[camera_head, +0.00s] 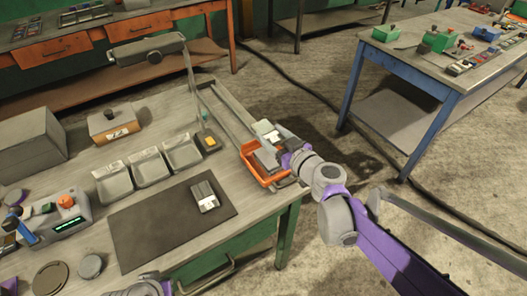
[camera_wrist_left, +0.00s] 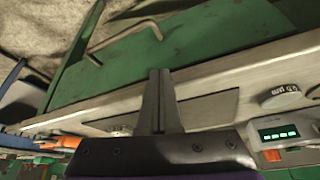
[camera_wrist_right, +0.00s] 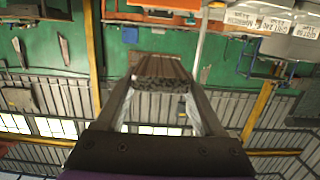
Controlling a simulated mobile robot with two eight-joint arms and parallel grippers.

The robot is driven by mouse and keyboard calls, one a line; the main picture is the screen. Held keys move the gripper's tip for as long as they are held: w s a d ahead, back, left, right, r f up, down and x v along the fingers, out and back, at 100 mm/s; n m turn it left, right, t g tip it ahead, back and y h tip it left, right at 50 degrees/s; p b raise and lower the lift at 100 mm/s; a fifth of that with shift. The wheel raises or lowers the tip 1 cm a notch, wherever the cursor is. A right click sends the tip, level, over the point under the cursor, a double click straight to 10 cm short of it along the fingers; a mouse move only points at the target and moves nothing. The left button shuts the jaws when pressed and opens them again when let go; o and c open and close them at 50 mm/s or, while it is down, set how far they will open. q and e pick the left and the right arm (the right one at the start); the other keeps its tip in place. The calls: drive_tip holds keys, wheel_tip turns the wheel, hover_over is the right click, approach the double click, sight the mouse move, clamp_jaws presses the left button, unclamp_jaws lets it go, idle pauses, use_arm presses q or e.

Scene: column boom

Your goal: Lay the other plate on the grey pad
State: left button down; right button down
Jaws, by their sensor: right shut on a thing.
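The dark grey pad (camera_head: 140,238) lies flat on the workbench, and it also shows in the left wrist view (camera_wrist_left: 215,105). One small grey plate (camera_head: 204,196) with a pale end lies on the pad near its right side. My right gripper (camera_head: 266,152) is over the orange bin at the bench's right edge. It is shut on another plate, seen end-on as a brownish ribbed piece (camera_wrist_right: 162,75) between the fingers. In the head view this held plate is hard to separate from the gripper. My left gripper (camera_wrist_left: 160,100) has its fingers together, empty, near the bench's front edge.
The orange bin (camera_head: 253,170) stands right of the pad. Several grey trays (camera_head: 148,170) line the pad's far side. A lamp (camera_head: 148,49) arches over the back. A device with a display (camera_head: 62,220) stands left. Much of the pad is clear.

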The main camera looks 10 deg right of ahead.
drive_tip(key=b, duration=0.1)
hover_over(272, 162)
wheel_tip(272, 162, down, 4)
drive_tip(key=shift+f, duration=0.25)
drive_tip(key=shift+f+b, duration=0.5)
drive_tip(key=shift+f, duration=1.7)
unclamp_jaws()
drive_tip(key=shift+f, duration=0.15)
